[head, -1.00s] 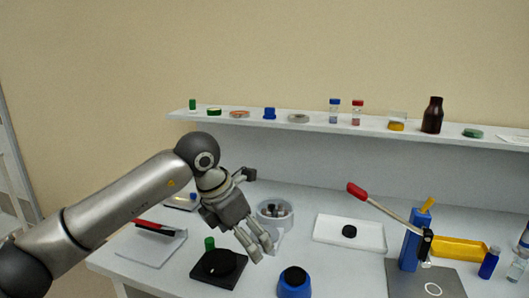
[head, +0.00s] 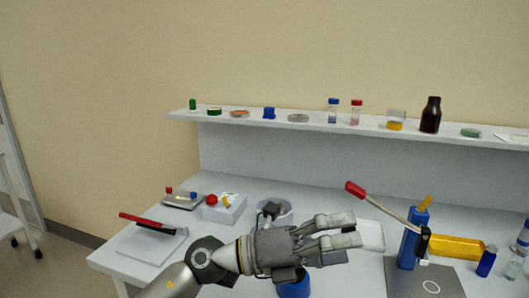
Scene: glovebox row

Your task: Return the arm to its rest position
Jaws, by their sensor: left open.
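My left arm (head: 175,283) comes in from the bottom, left of the middle, low over the front of the white bench (head: 130,262). My left gripper (head: 352,231) points to the right with its fingers apart, and I see nothing between them. It shows in front of a blue round container (head: 294,289), a white tray (head: 374,236) and a grey round pot (head: 286,216), hiding parts of each. I cannot tell its exact height above the bench. My right gripper is not in view.
A blue press (head: 409,246) with a red-handled lever (head: 355,189) stands right of the gripper, near a yellow tray (head: 462,247) and blue bottle (head: 486,263). A white box (head: 224,210) is behind the arm. A shelf (head: 260,121) holds small vials and a brown bottle (head: 431,115).

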